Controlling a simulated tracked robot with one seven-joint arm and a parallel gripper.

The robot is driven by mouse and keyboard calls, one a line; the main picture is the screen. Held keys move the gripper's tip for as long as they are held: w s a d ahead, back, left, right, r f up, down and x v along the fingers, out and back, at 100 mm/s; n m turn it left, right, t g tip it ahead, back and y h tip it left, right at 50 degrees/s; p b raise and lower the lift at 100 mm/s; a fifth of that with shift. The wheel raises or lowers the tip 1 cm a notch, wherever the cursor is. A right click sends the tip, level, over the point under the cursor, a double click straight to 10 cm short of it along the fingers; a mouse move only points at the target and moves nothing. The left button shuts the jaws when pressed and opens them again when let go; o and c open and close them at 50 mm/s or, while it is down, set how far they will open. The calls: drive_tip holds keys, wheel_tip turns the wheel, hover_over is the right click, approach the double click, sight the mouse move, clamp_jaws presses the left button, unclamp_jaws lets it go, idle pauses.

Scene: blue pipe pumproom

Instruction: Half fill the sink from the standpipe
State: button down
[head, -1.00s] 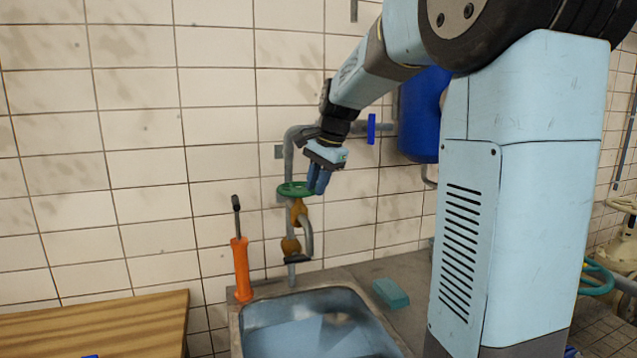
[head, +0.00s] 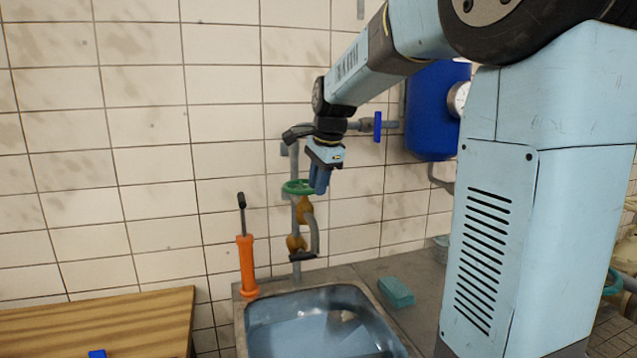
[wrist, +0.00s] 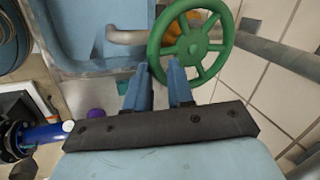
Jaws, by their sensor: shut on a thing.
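The standpipe (head: 297,225) rises on the tiled wall behind the sink, with a green handwheel (head: 291,187) and a brass body. Its grey spout curves down over the sink's back edge. My gripper (head: 320,188) is at the wheel's right side. In the wrist view, my gripper (wrist: 160,75) is shut on the rim of the green handwheel (wrist: 190,47), with its spokes clear of the fingers. The sink (head: 240,325) has a bluish, glossy inside with pale reflections; I cannot tell the water level. No stream from the spout can be made out.
A teal sponge (head: 397,292) lies on the counter to the right. A blue tank (head: 432,110) and a blue valve handle (head: 377,127) are on the wall. A wooden table (head: 130,325) is at left.

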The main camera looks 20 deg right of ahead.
drive_tip(key=shift+f, duration=0.1)
drive_tip(key=c, duration=1)
unclamp_jaws()
drive_tip(key=shift+c, duration=0.2)
drive_tip(key=v, duration=1.4)
drive_tip(key=shift+w, duration=0.1)
drive_tip(key=s+f+n+t, duration=0.1)
drive_tip(key=s+f+n, duration=0.6)
drive_tip(key=s+f, duration=0.2)
drive_tip(key=s+f+n, duration=0.8)
drive_tip(key=s+f, duration=0.1)
drive_tip(key=s, duration=0.5)
drive_tip(key=shift+s+a+t+h, duration=0.3)
drive_tip(key=shift+a+t+h, duration=0.1)
drive_tip(key=shift+a, duration=0.1)
drive_tip(key=shift+f, duration=0.1)
